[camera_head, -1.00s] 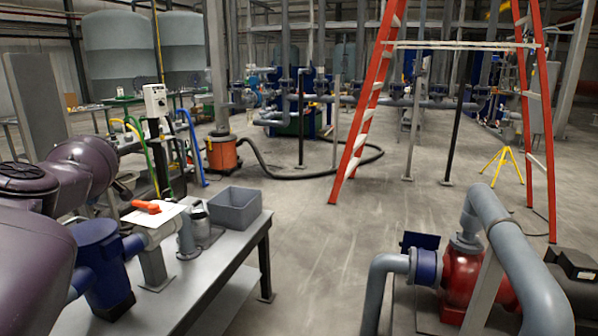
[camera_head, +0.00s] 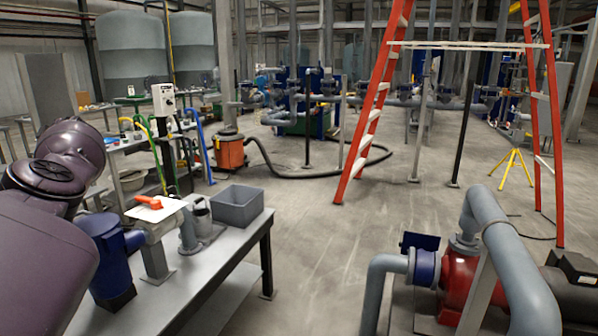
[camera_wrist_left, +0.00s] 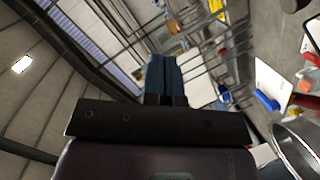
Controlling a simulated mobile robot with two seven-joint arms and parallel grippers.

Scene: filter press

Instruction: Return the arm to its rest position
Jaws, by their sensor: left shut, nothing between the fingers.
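My left arm comes in from the left edge of the head view as dark purple links, beside the grey bench. Its gripper is outside that view. In the left wrist view my left gripper (camera_wrist_left: 165,72) shows its two blue fingers pressed together with nothing between them. The fingers point out into the open hall, clear of any object. My right arm and right gripper are not in view.
The grey bench (camera_head: 185,293) carries a blue filter housing (camera_head: 108,258), an orange-red handle (camera_head: 148,202) on a white sheet and a grey bin (camera_head: 237,206). A red pump (camera_head: 458,283) stands right. A red ladder (camera_head: 377,95) stands beyond. The floor between is clear.

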